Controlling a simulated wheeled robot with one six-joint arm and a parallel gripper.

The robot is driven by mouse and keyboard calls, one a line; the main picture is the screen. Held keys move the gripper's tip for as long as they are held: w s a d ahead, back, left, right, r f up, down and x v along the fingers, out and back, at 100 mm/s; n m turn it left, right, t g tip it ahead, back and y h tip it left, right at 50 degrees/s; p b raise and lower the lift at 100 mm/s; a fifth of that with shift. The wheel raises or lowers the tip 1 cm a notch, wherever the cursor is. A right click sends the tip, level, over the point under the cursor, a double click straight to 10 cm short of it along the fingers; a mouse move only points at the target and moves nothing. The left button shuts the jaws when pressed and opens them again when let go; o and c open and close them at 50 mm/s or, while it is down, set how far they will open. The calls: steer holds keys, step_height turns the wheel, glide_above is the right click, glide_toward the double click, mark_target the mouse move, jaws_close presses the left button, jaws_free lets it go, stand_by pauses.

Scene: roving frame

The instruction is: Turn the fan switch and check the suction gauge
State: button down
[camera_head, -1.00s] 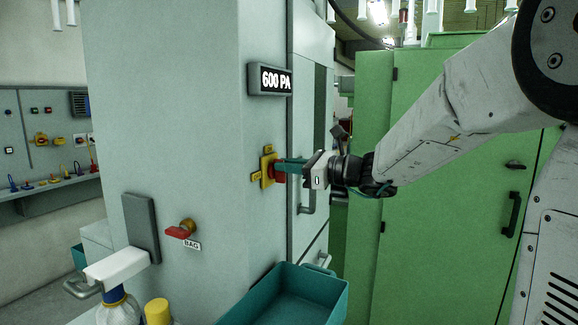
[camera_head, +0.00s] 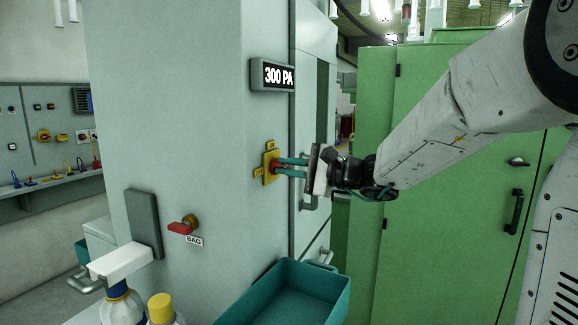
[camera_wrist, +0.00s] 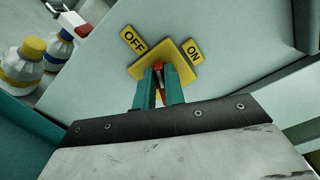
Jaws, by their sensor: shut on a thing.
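The fan switch (camera_head: 267,163) is a red knob on a yellow plate on the grey cabinet's front. My gripper (camera_head: 277,167) is shut on the red knob, one teal finger above it and one below. In the wrist view the red knob (camera_wrist: 160,71) shows between the fingers. The OFF tag (camera_wrist: 133,41) and the ON tag (camera_wrist: 194,52) sit beside the plate. The fingers hide much of the knob, so I cannot tell exactly which tag it points to. The suction gauge (camera_head: 272,76), a dark display above the switch, reads 300 PA.
A red-handled BAG valve (camera_head: 184,225) sticks out lower left. A teal bin (camera_head: 337,292) stands below the switch. White-and-blue bottles (camera_head: 120,305) stand at the lower left. A green cabinet (camera_head: 440,240) fills the right.

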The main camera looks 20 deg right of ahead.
steer(key=n, duration=0.2)
steer(key=f+n, duration=0.1)
steer(key=n, duration=0.1)
steer(key=shift+s+n, duration=0.1)
steer(key=shift+n, duration=0.3)
stand_by(0.4)
steer(key=c, duration=1.5)
jaws_free()
steer(key=v, duration=0.7)
steer(key=shift+s+d+r, duration=0.1)
steer(key=shift+s+d, duration=0.15)
steer(key=shift+s, duration=0.05)
